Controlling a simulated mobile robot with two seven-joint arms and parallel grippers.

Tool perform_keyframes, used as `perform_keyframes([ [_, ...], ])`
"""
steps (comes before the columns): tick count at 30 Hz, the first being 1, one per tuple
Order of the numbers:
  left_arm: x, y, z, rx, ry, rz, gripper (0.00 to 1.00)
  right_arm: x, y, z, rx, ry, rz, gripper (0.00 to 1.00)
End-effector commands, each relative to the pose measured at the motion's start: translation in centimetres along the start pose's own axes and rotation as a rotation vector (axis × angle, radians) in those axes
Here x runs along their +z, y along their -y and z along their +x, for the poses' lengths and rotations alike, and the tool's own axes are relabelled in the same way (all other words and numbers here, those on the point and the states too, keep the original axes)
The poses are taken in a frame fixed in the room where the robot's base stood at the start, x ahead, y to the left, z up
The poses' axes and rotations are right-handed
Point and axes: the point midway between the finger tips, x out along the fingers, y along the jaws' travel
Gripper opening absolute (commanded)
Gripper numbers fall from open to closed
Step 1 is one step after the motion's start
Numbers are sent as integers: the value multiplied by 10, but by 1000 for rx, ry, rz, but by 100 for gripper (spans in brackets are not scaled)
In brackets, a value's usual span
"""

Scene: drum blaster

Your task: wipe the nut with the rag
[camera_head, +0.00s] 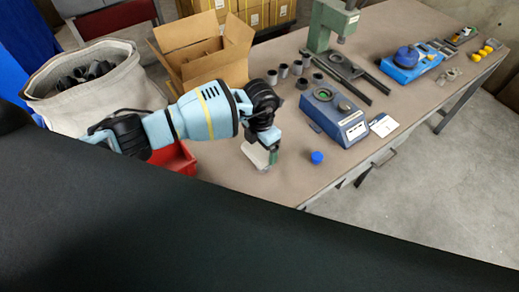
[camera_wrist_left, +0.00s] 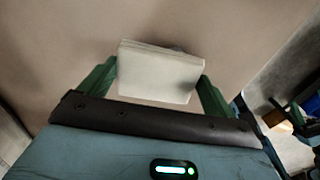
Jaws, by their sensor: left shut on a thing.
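My left gripper (camera_head: 268,160) reaches down over the table, left of the blue device. It is shut on the rag (camera_head: 255,155), a pale folded cloth block. In the left wrist view the rag (camera_wrist_left: 158,75) sits between the two green fingers of the left gripper (camera_wrist_left: 158,82), above the brown tabletop. A small dark grey bit shows behind the rag's far edge there; I cannot tell whether it is the nut. I cannot make out the nut clearly in either view. Whether the rag touches anything below is unclear. My right gripper is not in view.
A blue device (camera_head: 335,115) stands to the right, with a blue cap (camera_head: 317,157) near the table's front edge. Several grey cups (camera_head: 283,71) and a green press (camera_head: 325,25) stand behind. An open cardboard box (camera_head: 205,55) and a red bin (camera_head: 176,160) are at the left.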

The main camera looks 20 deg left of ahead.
Motion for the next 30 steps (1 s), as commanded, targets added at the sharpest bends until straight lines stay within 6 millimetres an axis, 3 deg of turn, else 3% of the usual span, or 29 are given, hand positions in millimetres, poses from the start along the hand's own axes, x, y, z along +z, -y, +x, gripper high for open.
perform_keyframes([
  [1, 2, -1, -10, 5, 7, 0, 72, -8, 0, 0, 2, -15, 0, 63],
  [7, 1, -1, -26, 3, 7, 0, 72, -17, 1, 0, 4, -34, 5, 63],
  [13, 0, 0, -39, 0, 3, 1, 72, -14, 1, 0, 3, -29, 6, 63],
  [30, 0, 0, -42, 0, 1, 3, 72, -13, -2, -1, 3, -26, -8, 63],
])
